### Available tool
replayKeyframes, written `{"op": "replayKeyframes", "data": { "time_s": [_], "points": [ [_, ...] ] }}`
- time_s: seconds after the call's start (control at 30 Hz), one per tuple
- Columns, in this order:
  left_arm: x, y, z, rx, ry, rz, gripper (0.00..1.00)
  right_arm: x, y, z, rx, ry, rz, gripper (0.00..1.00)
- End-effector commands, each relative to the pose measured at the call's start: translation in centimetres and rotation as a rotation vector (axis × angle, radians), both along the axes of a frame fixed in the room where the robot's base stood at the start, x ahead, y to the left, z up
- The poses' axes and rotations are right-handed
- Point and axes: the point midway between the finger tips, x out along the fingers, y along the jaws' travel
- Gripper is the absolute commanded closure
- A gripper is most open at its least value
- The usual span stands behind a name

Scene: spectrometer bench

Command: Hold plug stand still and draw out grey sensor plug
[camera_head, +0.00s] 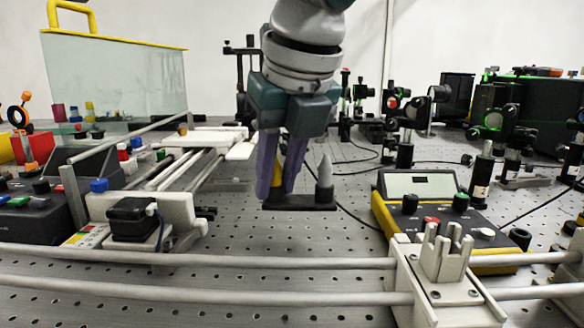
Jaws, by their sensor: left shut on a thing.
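The black plug stand (313,206) lies low on the perforated bench in the middle of the head view. The grey sensor plug (325,174) is a pale cone with a dark base, upright at the stand's right end. My left gripper (277,188) points down over the stand's left end, its two purple fingers shut on the stand there. A yellow piece (278,172) shows between the fingers; the exact contact is partly hidden by them. The grey plug is just right of the fingers, apart from them. My right gripper is not in view.
A yellow-edged meter box (420,187) with knobs stands right of the stand. Pale rails (200,259) cross the front, with a white slotted holder (445,256) at right. A boxy black part (133,218) is at left. Optics posts stand behind; bare bench lies before the stand.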

Motion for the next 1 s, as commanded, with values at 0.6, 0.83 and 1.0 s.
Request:
{"op": "replayKeyframes", "data": {
  "time_s": [0.6, 0.83, 1.0],
  "points": [
    [0.0, 0.0, -2.0, 0.0, -0.001, 0.0, 1.0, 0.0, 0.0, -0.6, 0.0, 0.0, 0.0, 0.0],
    [0.0, -0.1, -2.8, -0.001, -0.002, -0.001, 1.0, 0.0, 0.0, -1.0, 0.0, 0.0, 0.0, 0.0],
    [0.0, -0.1, -3.4, -0.002, -0.001, -0.001, 1.0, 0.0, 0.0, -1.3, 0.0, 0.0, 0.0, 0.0]
  ]
}}
